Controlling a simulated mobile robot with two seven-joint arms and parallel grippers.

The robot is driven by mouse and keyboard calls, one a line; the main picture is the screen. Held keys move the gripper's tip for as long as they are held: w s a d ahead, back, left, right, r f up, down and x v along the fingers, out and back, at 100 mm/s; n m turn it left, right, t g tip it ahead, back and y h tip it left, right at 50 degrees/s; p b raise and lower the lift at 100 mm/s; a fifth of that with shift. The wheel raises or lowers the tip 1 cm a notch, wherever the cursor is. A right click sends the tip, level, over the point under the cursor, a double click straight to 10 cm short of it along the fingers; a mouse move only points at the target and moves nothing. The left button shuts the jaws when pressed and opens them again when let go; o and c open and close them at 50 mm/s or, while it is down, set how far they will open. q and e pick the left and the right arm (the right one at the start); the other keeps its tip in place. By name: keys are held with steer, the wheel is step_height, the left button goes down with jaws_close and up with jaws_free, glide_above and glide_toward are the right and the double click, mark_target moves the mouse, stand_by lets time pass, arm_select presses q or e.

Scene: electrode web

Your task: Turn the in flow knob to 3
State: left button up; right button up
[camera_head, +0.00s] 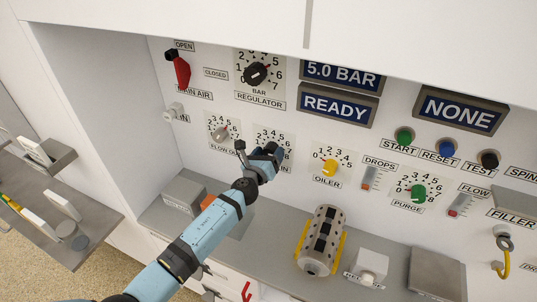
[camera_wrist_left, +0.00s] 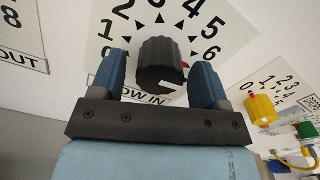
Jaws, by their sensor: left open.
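The in flow knob (camera_wrist_left: 160,62) is dark and ribbed in the left wrist view, on a white dial plate (camera_wrist_left: 222,22) whose visible numbers run to 6, with "OW IN" readable below it. A pale mark shows low on the knob's face; I cannot tell which number it is set to. My left gripper (camera_wrist_left: 160,78) is open, with one blue finger on each side of the knob; contact is not clear. In the head view my left gripper (camera_head: 263,162) covers the knob, and the upper dial plate (camera_head: 272,133) shows above it. My right gripper is not in view.
The grey flow out knob (camera_head: 220,133) is close on the left, and the yellow oiler knob (camera_head: 329,167) is to the right. The regulator knob (camera_head: 256,74) is above.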

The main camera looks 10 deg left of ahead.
arm_select(q)
steer(key=c, duration=0.9)
steer(key=shift+c, duration=0.2)
